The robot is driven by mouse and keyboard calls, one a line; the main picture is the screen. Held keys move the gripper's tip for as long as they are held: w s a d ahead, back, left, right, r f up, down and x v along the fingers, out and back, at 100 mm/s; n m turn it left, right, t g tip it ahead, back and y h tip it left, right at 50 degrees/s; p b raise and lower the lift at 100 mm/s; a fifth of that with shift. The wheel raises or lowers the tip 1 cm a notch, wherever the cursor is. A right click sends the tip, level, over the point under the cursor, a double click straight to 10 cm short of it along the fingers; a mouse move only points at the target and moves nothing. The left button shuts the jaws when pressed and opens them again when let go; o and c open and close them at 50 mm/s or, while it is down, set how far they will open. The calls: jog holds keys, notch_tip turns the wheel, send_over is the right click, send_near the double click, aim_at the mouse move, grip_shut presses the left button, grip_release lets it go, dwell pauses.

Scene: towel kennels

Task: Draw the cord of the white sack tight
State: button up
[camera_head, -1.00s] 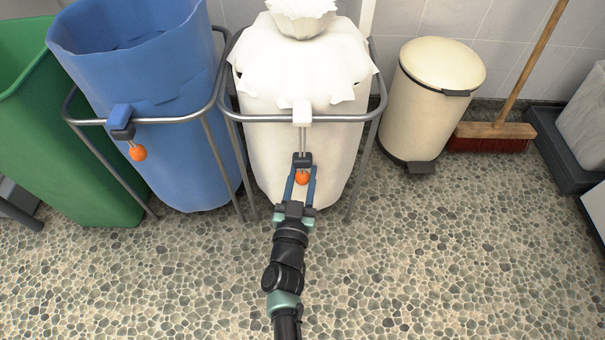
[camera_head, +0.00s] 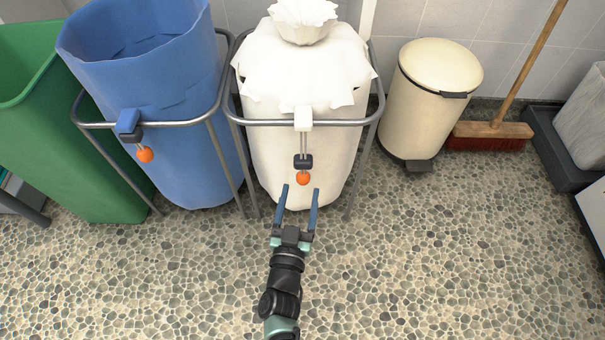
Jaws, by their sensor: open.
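The white sack (camera_head: 280,155) hangs in a grey metal ring stand (camera_head: 255,122). Its top is gathered in folds, with a ruffled tuft (camera_head: 303,18) above. A white block (camera_head: 303,118) sits at the front of the ring. Two cord strands run down from it to a dark toggle (camera_head: 303,161), and an orange ball (camera_head: 303,178) hangs just under the toggle. My gripper (camera_head: 301,190) is open and empty, its blue fingers spread just below and in front of the ball, apart from it.
A blue open sack (camera_head: 185,165) with its own orange ball (camera_head: 145,155) stands to the left in a similar stand. A green bin (camera_head: 90,170) is farther left. A cream pedal bin (camera_head: 428,105) and a broom (camera_head: 490,135) stand right. The pebbled floor in front is clear.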

jog(key=s+a+p, duration=0.1)
jog(key=s+p, duration=0.1)
jog(key=s, duration=0.5)
jog(key=shift+s+p, duration=0.35)
jog(key=shift+a, duration=0.1)
